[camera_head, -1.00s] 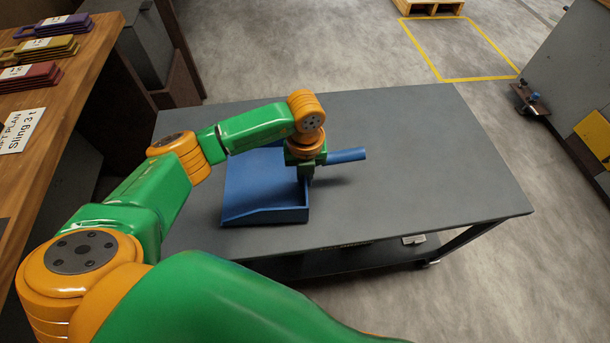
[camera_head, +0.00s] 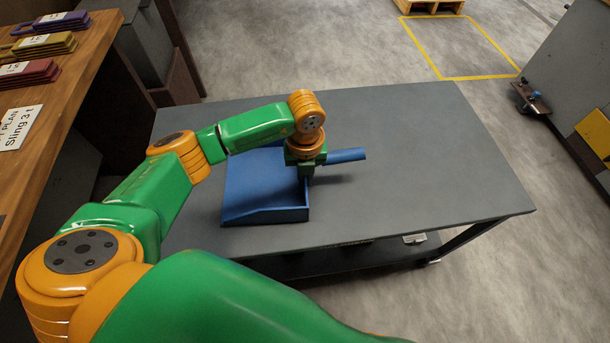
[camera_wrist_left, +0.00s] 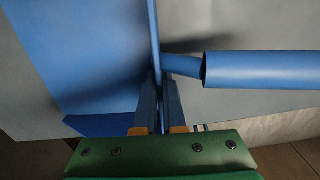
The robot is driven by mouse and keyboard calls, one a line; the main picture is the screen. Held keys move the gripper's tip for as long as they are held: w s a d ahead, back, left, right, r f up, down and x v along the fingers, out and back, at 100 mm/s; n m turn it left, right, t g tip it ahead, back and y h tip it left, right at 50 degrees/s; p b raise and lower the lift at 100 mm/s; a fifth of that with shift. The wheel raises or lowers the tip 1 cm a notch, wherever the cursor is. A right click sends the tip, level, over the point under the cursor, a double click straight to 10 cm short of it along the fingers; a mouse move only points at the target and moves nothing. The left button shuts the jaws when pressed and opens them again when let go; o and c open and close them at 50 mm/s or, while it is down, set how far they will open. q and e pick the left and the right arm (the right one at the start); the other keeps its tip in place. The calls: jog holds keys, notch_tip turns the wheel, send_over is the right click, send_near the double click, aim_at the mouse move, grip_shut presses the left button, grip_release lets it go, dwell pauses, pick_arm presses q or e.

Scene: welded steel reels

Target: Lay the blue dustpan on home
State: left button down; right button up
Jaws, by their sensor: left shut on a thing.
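The blue dustpan (camera_head: 262,188) is on or just above the left part of the grey table (camera_head: 430,150); I cannot tell whether it touches. Its pan faces left and its round handle (camera_head: 348,155) points right. My left gripper (camera_head: 306,176) points down and is shut on the pan's upright back wall, beside the handle. In the left wrist view, the gripper's fingers (camera_wrist_left: 159,95) pinch this thin wall, with the dustpan handle (camera_wrist_left: 262,70) to the right. No spot marked as home is recognisable. My right gripper is not in view.
A wooden bench (camera_head: 85,60) at the left holds purple, yellow and red slotted pieces and a sign (camera_head: 18,127). The table's middle and right are clear. A yellow floor outline (camera_head: 462,50) lies beyond, with a pallet (camera_head: 430,6). A grey cabinet (camera_head: 575,70) stands at the right.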

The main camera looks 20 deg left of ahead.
pick_arm(q)
jog(key=shift+f, duration=0.25)
dwell(0.3)
jog(key=c, duration=0.9)
grip_release()
jog(key=shift+r, duration=0.15)
jog(key=shift+r+p, duration=2.5)
jog(key=shift+r, duration=0.45)
jog(key=shift+s+f, duration=0.1)
jog(key=shift+f, duration=0.05)
